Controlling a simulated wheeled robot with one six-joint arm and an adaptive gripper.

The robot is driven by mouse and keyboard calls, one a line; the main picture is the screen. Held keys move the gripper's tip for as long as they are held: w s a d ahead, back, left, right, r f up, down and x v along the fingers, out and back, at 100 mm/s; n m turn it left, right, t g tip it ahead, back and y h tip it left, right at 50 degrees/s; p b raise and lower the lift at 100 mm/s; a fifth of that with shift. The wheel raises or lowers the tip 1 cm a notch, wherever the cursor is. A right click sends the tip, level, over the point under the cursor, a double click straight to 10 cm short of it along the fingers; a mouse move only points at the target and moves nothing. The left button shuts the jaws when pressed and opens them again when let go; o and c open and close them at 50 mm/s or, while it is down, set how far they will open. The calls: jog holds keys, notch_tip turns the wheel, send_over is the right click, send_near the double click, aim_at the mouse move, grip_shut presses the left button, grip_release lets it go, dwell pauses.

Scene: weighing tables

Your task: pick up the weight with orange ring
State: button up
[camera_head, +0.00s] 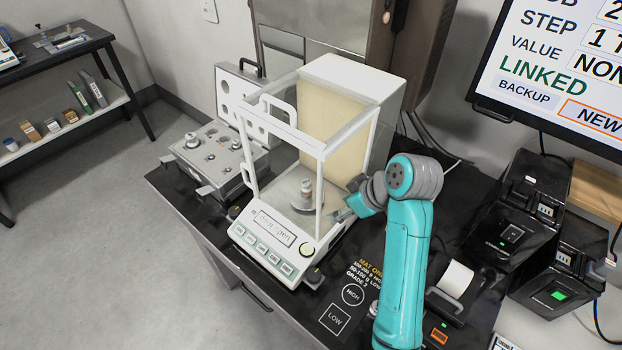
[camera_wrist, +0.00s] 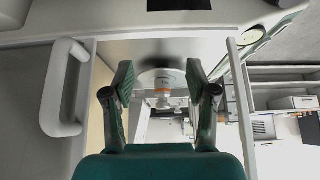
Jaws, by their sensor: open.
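The weight with the orange ring (camera_head: 306,190) stands upright on the round pan (camera_head: 297,205) inside the glass-sided balance (camera_head: 268,230). In the wrist view the weight (camera_wrist: 163,86) is a silvery knobbed cylinder with an orange band. There it appears between my two open fingers, with visible space on both sides. My gripper (camera_head: 345,213) is open and empty at the right side of the balance, to the right of the weight in the head view. Its fingertips are partly hidden there by the balance frame and my arm.
A grey weight case (camera_head: 217,155) with several weights is left of the balance. The balance's upright frame posts and white handle (camera_wrist: 62,88) stand close to my gripper.

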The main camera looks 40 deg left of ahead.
jog(key=a, duration=0.7)
jog(key=shift+w, duration=0.2)
jog(key=a, duration=0.5)
jog(key=shift+w+f, duration=0.2)
jog(key=shift+f, duration=0.1)
jog(key=shift+a+f, duration=0.1)
jog(key=shift+f, duration=0.1)
grip_shut()
